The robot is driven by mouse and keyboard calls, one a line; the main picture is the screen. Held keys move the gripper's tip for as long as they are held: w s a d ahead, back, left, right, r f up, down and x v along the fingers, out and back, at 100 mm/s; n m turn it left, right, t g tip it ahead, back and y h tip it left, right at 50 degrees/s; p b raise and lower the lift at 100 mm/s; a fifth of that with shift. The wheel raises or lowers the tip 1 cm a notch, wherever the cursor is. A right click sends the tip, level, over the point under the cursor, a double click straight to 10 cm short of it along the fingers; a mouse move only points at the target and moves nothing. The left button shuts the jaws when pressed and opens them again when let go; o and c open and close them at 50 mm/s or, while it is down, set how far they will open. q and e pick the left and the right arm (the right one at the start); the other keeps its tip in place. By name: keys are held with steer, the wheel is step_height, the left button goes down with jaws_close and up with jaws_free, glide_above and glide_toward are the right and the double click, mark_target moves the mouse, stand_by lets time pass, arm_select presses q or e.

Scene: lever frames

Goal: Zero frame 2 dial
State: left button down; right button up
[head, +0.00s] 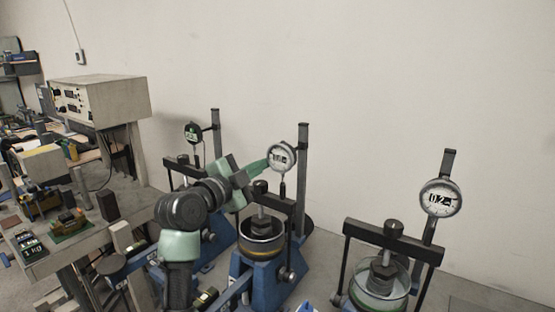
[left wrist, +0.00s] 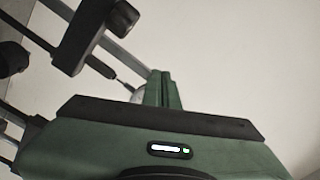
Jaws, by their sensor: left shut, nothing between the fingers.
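Three lever frames stand in a row, each with a round dial on a post. The middle dial (head: 282,157) has a pale face with a small dark readout that I cannot read. My left gripper (head: 264,164) is shut and empty, its green fingertips at the left edge of this dial. I cannot tell whether they touch it. In the left wrist view the shut fingers (left wrist: 161,88) point at the dial, whose pale edge (left wrist: 137,96) shows beside them; its face is hidden. My right gripper is not in view. I see no readable frame number.
The left dial (head: 193,133) is smaller and darker; the right dial (head: 440,198) stands well apart. The middle frame's black crossbar (head: 279,200) lies just below my gripper. A cluttered bench (head: 85,245) is at the left. Bare wall is behind.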

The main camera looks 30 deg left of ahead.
arm_select(q)
steer(key=shift+d+r, duration=0.1)
steer(key=shift+d, duration=0.1)
stand_by(0.5)
stand_by(0.6)
steer(key=shift+a+f+b, duration=0.1)
steer(key=shift+f+b, duration=0.15)
steer(key=shift+b, duration=0.05)
steer(key=s+a, duration=0.1)
steer(key=s, duration=0.5)
stand_by(0.5)
